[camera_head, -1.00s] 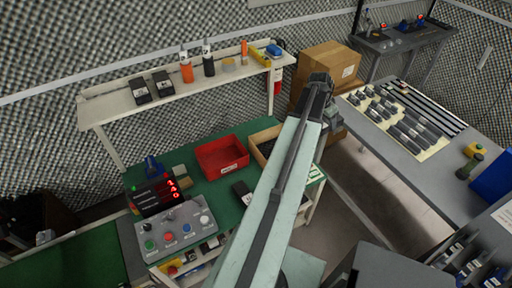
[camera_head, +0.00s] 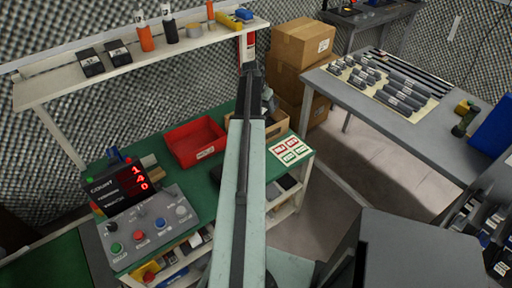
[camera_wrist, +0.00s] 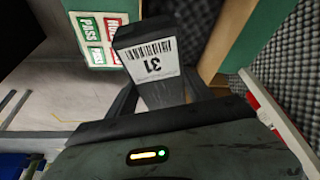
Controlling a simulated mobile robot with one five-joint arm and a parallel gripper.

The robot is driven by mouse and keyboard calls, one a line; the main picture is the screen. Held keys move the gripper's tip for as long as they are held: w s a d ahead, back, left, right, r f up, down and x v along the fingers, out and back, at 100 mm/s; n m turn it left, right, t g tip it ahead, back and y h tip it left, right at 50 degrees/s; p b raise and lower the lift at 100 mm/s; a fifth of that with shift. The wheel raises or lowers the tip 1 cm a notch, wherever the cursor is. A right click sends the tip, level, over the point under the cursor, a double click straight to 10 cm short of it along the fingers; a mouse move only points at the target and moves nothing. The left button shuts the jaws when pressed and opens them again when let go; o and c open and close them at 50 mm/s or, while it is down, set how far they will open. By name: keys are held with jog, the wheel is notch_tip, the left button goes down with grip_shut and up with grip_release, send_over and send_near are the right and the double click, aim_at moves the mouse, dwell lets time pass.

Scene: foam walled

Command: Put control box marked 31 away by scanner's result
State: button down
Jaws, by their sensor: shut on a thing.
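The control box marked 31 (camera_wrist: 150,60) is dark grey, with a white barcode label that reads upside down in the wrist view. My gripper (camera_wrist: 163,98) is shut on it, one finger on each side. In the head view my gripper (camera_head: 256,88) is near the back right of the green bench, and my own arm hides most of what it holds. A card with red and green fields (camera_head: 290,150) lies on the bench's right end. It also shows in the wrist view (camera_wrist: 98,38), with PASS readable. I cannot make out a scanner reading.
A red bin (camera_head: 195,142) and a wooden tray (camera_head: 277,124), partly hidden by my arm, stand on the bench. A red-digit display (camera_head: 120,187) and a button panel (camera_head: 150,228) are at the left. Cardboard boxes (camera_head: 302,45) and a grey table (camera_head: 365,105) are to the right.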

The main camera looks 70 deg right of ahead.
jog(key=shift+n, duration=0.3)
jog(key=w+f+b, duration=0.1)
jog(key=f+b, duration=0.3)
jog(key=f, duration=0.1)
jog(key=w+f+b, duration=0.2)
jog(key=f+b, duration=0.3)
jog(key=w+f+b, duration=0.1)
jog(key=f+b, duration=0.3)
jog(key=f, duration=0.2)
jog(key=shift+w+d+b, duration=0.15)
jog(key=shift+d+b, duration=0.1)
jog(key=shift+b, duration=0.1)
jog(key=c, duration=0.7)
grip_release()
jog(key=shift+r, duration=0.15)
